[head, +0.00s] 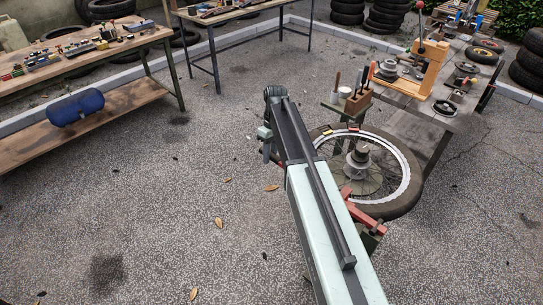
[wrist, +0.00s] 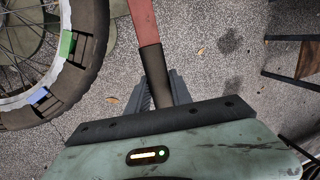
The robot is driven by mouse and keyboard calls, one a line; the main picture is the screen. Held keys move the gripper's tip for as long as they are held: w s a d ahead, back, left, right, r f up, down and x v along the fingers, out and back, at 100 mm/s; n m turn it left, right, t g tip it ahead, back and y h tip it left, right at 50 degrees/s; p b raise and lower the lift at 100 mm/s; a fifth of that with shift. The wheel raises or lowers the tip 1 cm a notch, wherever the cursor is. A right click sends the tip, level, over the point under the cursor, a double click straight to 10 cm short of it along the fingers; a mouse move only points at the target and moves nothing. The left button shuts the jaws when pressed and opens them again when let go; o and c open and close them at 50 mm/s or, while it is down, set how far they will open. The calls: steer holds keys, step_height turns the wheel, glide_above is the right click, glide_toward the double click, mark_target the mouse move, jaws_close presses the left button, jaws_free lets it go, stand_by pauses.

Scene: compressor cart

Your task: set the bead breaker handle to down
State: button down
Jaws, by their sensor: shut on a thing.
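The bead breaker handle, a red bar (wrist: 143,22) with a black grip, runs down from the top of the wrist view. My gripper (wrist: 160,88) has its grey fingers on either side of the black grip and is shut on it. The wheel (wrist: 88,72) with its dark tyre is at the left of that view, apart from my gripper. In the head view the wheel (head: 404,200) lies flat, with red bead breaker parts (head: 374,208) at its near edge. My arm hides much of the machine there, and I cannot make out the handle's grip.
A small stand with a wooden tool block (head: 358,102) is behind the wheel. A workbench (head: 410,90) with tools is at the back right. A wooden bench with a blue tank (head: 76,108) on its shelf is at the left. The paved floor between is mostly clear.

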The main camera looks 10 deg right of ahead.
steer(key=shift+w+d, duration=0.1)
steer(key=c, duration=1.1)
jaws_free()
steer(key=shift+c, duration=0.2)
steer(key=shift+r, duration=0.1)
steer(key=a+p+v, duration=0.1)
steer(key=p+v, duration=0.6)
steer(key=shift+d+r+p, duration=0.35)
steer(key=shift+d+p, duration=0.05)
steer(key=shift+d, duration=0.1)
